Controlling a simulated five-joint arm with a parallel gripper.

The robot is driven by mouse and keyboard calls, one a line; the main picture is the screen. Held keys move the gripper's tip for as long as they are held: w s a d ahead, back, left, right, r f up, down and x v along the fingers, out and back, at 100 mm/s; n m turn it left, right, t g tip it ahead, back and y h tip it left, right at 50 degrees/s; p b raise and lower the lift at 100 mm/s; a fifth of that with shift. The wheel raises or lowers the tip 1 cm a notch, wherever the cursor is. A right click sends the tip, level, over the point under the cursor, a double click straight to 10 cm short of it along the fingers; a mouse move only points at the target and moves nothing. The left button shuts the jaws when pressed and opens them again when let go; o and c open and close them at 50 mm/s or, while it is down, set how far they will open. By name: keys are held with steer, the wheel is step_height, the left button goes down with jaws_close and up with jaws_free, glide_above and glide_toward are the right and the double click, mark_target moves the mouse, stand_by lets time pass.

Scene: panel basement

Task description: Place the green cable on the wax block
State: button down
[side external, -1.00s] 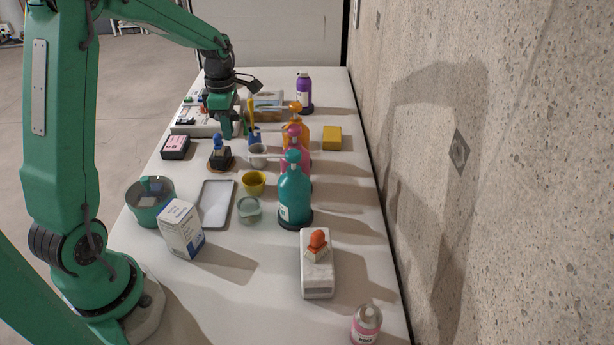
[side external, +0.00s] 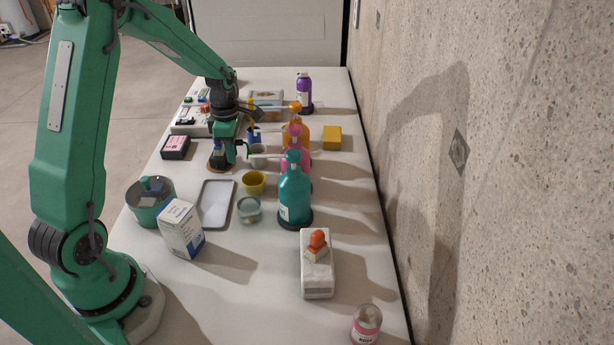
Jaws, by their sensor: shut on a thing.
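My gripper (side external: 230,157) is over the far left part of the table, just above the dark stamp-like thing with a blue top. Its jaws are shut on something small. A thin dark green curved piece shows at the jaws and may be the green cable (side external: 243,150), but it is too small and too like the gripper's own colour to be sure. A yellow block (side external: 332,137), which seems to be the wax block, lies flat near the wall at the right. It is apart from my gripper, and its top is bare.
Pump bottles in orange (side external: 302,131), pink (side external: 297,160) and teal (side external: 295,200) stand between my gripper's side and the wall. A white cup (side external: 257,154) and a blue holder (side external: 254,138) are close to my gripper.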

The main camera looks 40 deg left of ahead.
steer(key=shift+f, duration=1.85)
steer(key=shift+f, duration=0.1)
steer(key=c, duration=1.4)
jaws_free()
step_height(320, 180, up, 12)
steer(key=shift+r, duration=0.15)
steer(key=shift+d, duration=0.1)
